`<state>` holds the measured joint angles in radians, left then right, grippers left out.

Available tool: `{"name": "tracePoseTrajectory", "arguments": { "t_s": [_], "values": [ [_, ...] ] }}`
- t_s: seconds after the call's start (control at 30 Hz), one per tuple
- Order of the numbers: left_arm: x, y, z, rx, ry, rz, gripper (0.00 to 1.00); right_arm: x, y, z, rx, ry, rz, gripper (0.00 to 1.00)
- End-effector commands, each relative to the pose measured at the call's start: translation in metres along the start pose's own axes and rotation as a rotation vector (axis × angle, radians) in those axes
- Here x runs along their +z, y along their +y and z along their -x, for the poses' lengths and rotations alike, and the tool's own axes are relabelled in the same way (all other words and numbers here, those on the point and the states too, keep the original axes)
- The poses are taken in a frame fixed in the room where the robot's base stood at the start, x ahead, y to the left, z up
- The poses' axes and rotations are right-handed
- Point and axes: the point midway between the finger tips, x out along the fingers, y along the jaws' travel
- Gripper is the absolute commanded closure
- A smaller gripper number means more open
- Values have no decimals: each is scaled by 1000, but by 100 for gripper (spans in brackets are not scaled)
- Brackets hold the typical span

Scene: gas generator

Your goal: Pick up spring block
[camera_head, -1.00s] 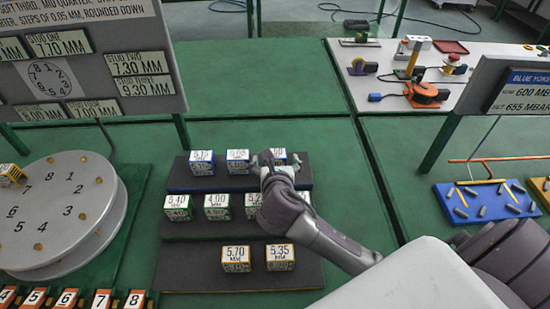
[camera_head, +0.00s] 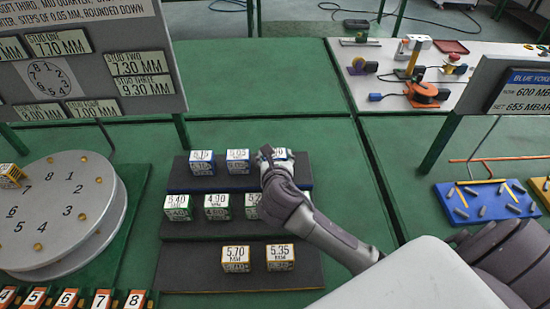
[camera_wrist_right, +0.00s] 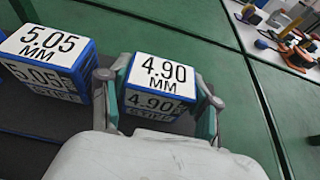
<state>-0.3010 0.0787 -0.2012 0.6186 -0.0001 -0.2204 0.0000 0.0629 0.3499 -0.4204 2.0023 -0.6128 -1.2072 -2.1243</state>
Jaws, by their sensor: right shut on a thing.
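My right gripper (camera_head: 273,160) is over the right end of the back row of the stepped dark rack (camera_head: 210,228). In the right wrist view its two fingers are on either side of the blue-edged block marked 4.90 MM (camera_wrist_right: 160,85), shut on it. In the head view that block (camera_head: 283,154) is mostly hidden by the gripper. The blue-edged 5.05 MM block (camera_wrist_right: 45,60) stands just to its left, and the 5.15 block (camera_head: 202,162) is at the row's left end. I cannot tell whether the held block is clear of the rack. My left gripper is not in view.
Green-edged blocks (camera_head: 217,206) fill the middle row, partly hidden by my right arm. Yellow-edged 5.70 (camera_head: 236,258) and 5.35 (camera_head: 280,257) blocks stand in front. A round numbered plate (camera_head: 60,210) and a sign board (camera_head: 90,60) are at left. Green table behind the rack is clear.

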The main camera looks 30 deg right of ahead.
Motion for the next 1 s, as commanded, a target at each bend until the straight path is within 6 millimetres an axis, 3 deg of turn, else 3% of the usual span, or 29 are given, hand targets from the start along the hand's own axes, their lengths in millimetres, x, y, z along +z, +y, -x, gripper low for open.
{"name": "tracePoseTrajectory", "arguments": {
  "t_s": [0.27, 0.5, 0.8, 1.0],
  "values": [
    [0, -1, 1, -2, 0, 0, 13, 8, 0, 2, 0, -4, -1, 86],
    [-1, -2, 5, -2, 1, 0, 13, 43, 0, 17, 2, -8, -2, 86],
    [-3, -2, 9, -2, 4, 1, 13, 52, -21, 94, 4, -3, -1, 86],
    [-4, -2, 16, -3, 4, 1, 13, 59, -31, 130, 1, -1, 0, 86]
  ]
}}
